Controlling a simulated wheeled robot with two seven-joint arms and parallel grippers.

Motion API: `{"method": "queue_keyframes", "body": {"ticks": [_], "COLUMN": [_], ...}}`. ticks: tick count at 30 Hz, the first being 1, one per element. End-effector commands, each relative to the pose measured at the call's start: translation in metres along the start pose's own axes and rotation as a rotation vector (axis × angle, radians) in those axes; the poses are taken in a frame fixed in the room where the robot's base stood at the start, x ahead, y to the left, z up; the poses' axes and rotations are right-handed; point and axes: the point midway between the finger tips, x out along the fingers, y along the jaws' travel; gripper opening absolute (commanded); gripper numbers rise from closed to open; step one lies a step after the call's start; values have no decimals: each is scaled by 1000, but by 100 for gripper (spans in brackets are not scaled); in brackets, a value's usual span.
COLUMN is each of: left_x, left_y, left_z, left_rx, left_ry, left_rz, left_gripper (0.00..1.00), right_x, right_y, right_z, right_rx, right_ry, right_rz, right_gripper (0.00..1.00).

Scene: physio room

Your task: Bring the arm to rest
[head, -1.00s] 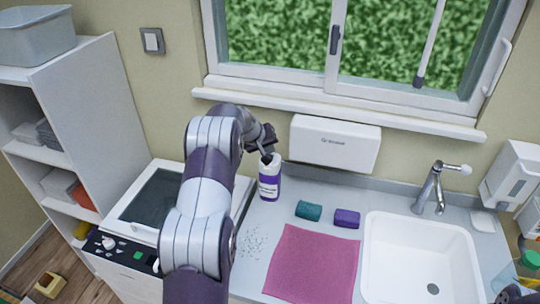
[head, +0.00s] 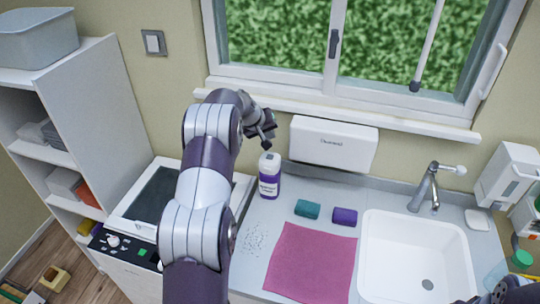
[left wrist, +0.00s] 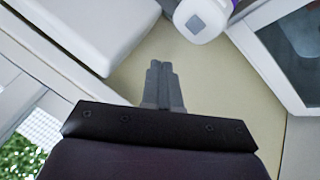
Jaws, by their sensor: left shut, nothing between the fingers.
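My left gripper (head: 268,146) is in front of the wall, just above the white cap of a white bottle with a purple label (head: 269,177). In the left wrist view its two fingers (left wrist: 160,84) lie together with nothing between them. The bottle's cap (left wrist: 203,18) shows beyond the fingertips, apart from them. The bottle stands upright on the counter. My left arm reaches up from the bottom of the head view. Dark parts of my right arm show at the lower right corner; the state of its jaws cannot be made out.
A sink (head: 415,255) with a tap (head: 426,188) is at right. A white dispenser (head: 333,143) hangs behind. Shelves (head: 95,110) stand at left.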

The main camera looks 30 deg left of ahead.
Motion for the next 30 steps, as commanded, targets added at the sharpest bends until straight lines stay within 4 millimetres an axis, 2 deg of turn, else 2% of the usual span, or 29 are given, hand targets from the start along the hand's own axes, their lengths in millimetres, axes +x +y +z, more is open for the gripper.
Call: {"method": "queue_keyframes", "body": {"ticks": [9,11,13,14,15,17,18,21,24,27,30], "left_x": [1,7,8,4,-5,-27,-44,-88,-125,-147,-151], "left_y": [-3,-15,-36,-42,-43,-41,-38,-39,-44,-43,-28], "left_z": [0,18,58,83,120,177,213,294,355,388,389], "left_rx": [-18,-25,-25,-6,36,121,188,357,517,634,681], "left_ry": [4,-35,-116,-164,-225,-312,-362,-461,-519,-523,-484], "left_rz": [-11,-44,-113,-147,-187,-235,-259,-293,-296,-271,-238], "left_gripper": [0,0,0,0,0,0,0,0,0,0,0], "right_x": [0,0,1,3,9,17,23,36,47,56,58], "right_y": [0,0,0,0,0,0,0,0,0,0,0], "right_z": [0,0,0,0,1,2,3,4,6,7,7], "right_rx": [0,0,0,0,0,0,0,0,0,0,0], "right_ry": [0,0,0,0,0,0,0,0,0,0,0], "right_rz": [0,0,0,0,0,0,0,0,0,0,0], "right_gripper": [43,43,43,43,43,43,43,43,43,43,43]}}
